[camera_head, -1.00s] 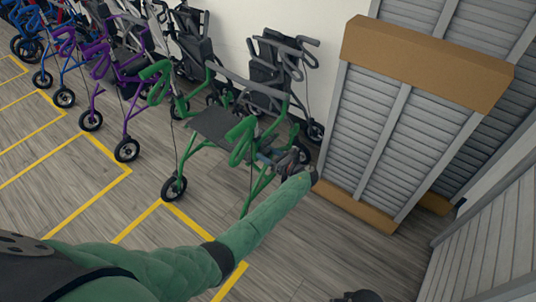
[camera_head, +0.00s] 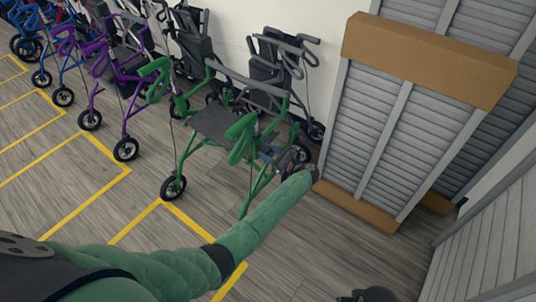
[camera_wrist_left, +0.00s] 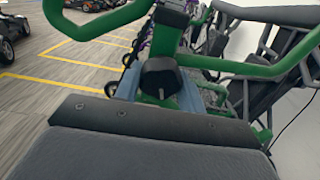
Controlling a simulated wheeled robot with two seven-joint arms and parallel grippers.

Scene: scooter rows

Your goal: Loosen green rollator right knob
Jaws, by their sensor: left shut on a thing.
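The green rollator (camera_head: 215,122) stands upright in the middle of the head view, with green handles and a dark seat. My left gripper (camera_head: 284,160) reaches its right side from below, at the frame under the right handle (camera_head: 241,127). In the left wrist view, the black knob (camera_wrist_left: 158,77) sits on the green upright between the two grey-blue fingers of my left gripper (camera_wrist_left: 158,90), which is shut on it. The knob is hidden in the head view. A dark shape at the head view's bottom edge may be my right gripper (camera_head: 370,294); its fingers cannot be made out.
A purple rollator (camera_head: 115,75) and other rollators stand in a row to the left. A grey one (camera_head: 268,72) is behind. A slatted panel with brown ends (camera_head: 410,120) stands to the right. Yellow lines (camera_head: 75,205) mark the floor, which is clear in front.

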